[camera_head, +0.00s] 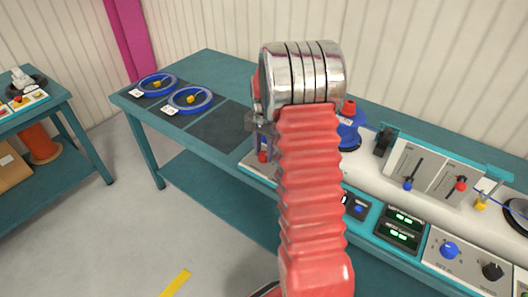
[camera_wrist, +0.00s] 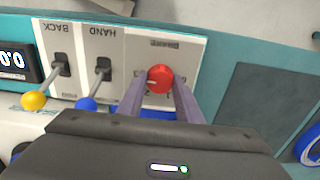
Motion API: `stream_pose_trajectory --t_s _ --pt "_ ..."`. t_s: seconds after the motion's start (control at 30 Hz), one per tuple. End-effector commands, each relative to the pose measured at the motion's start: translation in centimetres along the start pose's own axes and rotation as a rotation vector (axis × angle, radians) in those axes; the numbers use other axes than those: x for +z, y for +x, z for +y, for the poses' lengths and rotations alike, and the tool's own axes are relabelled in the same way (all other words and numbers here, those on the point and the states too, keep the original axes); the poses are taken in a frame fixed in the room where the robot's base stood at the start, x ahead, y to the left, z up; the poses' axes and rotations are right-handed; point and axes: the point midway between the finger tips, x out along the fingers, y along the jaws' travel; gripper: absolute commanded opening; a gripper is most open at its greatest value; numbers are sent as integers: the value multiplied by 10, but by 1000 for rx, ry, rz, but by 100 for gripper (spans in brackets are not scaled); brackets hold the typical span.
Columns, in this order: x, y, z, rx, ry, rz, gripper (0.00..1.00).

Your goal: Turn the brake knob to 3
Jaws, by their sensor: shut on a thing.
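The brake knob (camera_wrist: 160,79) is round and red, on a pale panel with a "BRAKE" label that appears upside down in the wrist view. A short white mark shows on the left side of the knob. The scale figures around it are too small to read. My gripper (camera_wrist: 159,88) is shut on the knob, with one grey finger on each side.
In the wrist view a yellow-tipped lever (camera_wrist: 34,100) and a blue-tipped lever (camera_wrist: 87,104) stand left of the knob, close to my gripper. In the head view two blue reels (camera_head: 158,84) (camera_head: 190,99) lie on the bench's left end, and a blue dial knob (camera_head: 449,250) sits at right.

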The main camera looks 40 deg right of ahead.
Motion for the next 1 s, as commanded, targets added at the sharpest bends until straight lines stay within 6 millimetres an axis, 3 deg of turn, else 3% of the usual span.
stream_pose_trajectory --t_s 0.2,0.23,0.5,0.8,1.0 --pt "0 -1 -1 -3 1 1 9" --pt "0 -1 -1 -3 1 1 32" --pt "0 0 -1 -2 0 0 50" --pt "0 -2 0 -1 0 0 50" --pt "-1 -19 -1 -3 0 2 50"
